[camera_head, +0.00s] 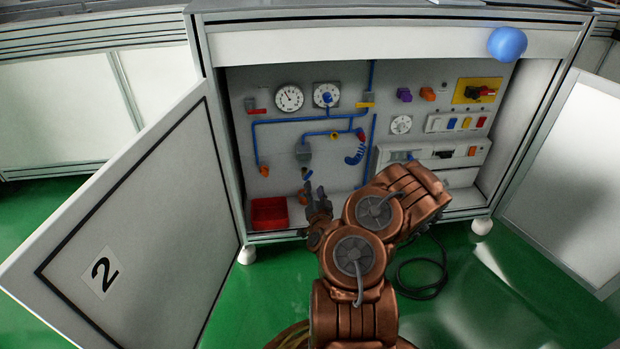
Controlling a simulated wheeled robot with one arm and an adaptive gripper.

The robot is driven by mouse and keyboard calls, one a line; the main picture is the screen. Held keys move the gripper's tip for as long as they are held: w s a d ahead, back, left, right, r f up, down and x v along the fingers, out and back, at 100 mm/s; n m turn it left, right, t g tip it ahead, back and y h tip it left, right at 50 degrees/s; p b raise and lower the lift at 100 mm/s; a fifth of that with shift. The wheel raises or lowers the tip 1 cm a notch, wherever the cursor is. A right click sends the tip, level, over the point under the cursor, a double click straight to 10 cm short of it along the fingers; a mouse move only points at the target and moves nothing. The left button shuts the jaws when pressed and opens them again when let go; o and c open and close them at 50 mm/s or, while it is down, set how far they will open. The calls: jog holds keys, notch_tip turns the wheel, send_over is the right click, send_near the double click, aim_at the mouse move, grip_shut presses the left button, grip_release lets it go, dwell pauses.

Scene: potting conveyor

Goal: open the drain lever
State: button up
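My gripper (316,188) is low in front of the open cabinet, fingers pointing up toward its back panel. Its two dark fingers look spread, with nothing visible between them. A small blue handle (307,174) and an orange piece (303,198) sit just above and left of the fingers. They are below a grey filter unit (303,154) on the blue piping. I cannot tell which fitting is the drain lever, nor whether my gripper touches either piece. The gripper and forearm hide part of the lower panel.
A red bin (269,213) stands on the cabinet floor at left. Open doors flank the cabinet: the left door (150,220) marked 2, and the right door (575,180). A blue ball (507,44) is at the top edge. A black cable (423,279) lies on the green floor.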

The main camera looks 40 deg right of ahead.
aim_at(311, 174)
jog(key=shift+b+x, duration=1.8)
jog(key=shift+x, duration=1.7)
grip_shut()
